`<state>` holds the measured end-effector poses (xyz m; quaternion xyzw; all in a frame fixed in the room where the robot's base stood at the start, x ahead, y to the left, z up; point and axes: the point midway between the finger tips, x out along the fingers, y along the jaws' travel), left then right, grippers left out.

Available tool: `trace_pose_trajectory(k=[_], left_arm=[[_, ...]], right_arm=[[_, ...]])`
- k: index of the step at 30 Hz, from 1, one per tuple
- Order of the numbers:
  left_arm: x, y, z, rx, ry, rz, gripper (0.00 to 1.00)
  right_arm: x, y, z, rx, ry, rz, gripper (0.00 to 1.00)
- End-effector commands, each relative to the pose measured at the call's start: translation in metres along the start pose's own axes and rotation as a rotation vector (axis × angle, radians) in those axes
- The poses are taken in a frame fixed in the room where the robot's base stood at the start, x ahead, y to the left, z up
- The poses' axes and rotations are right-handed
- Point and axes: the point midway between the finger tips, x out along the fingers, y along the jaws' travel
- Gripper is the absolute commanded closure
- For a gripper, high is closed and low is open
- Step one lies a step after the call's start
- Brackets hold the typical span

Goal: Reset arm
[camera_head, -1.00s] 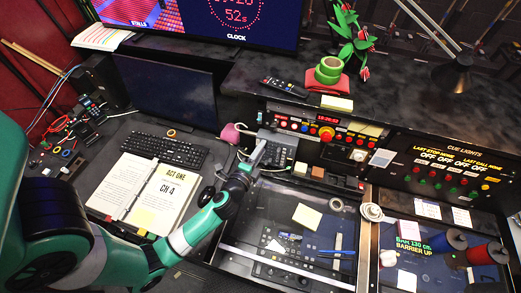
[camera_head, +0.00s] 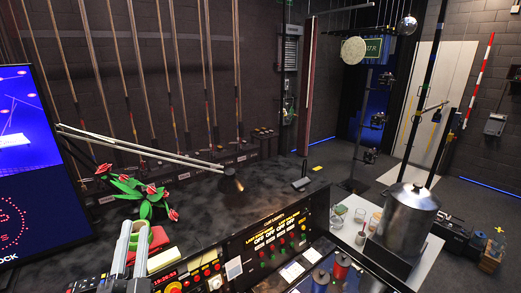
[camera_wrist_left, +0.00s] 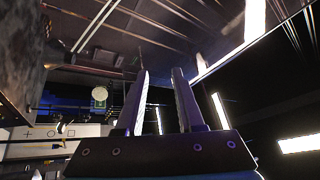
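My left gripper (camera_head: 132,228) shows at the lower left of the head view, pointing up, with its two grey fingers apart and nothing between them. In the left wrist view the two fingers (camera_wrist_left: 161,100) also stand apart and empty, against the dark upper part of the room. In the head view the gripper appears in front of the red pad (camera_head: 157,240) at the desk's left; I cannot tell its distance from it. My right gripper is not in view.
Red tulips with green leaves (camera_head: 146,194) lie near the gripper. A lamp (camera_head: 231,182) stands on the dark desk top. The cue light panel (camera_head: 268,242) lies right of the gripper. A metal pot (camera_head: 408,220) stands on a table farther right.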

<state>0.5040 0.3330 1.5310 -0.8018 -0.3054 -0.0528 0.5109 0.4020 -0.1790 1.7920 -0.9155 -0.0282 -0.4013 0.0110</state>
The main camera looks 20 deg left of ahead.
Motion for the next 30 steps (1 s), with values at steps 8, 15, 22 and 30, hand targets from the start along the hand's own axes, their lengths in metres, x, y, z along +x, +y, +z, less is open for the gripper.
trace_pose_trajectory(k=[8,15,22,30], left_arm=[[0.018,-0.187,-0.172,-0.690,0.348,-0.116,0.63],[-0.032,-0.258,-0.244,-1.224,0.642,0.119,0.63],[-0.033,-0.246,-0.249,-1.323,0.626,0.217,0.63],[-0.032,-0.245,-0.248,-1.319,0.624,0.214,0.63]], right_arm=[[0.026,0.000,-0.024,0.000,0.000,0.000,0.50],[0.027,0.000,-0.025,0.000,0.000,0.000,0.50],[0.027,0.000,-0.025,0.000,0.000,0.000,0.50],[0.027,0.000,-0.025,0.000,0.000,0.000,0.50]])
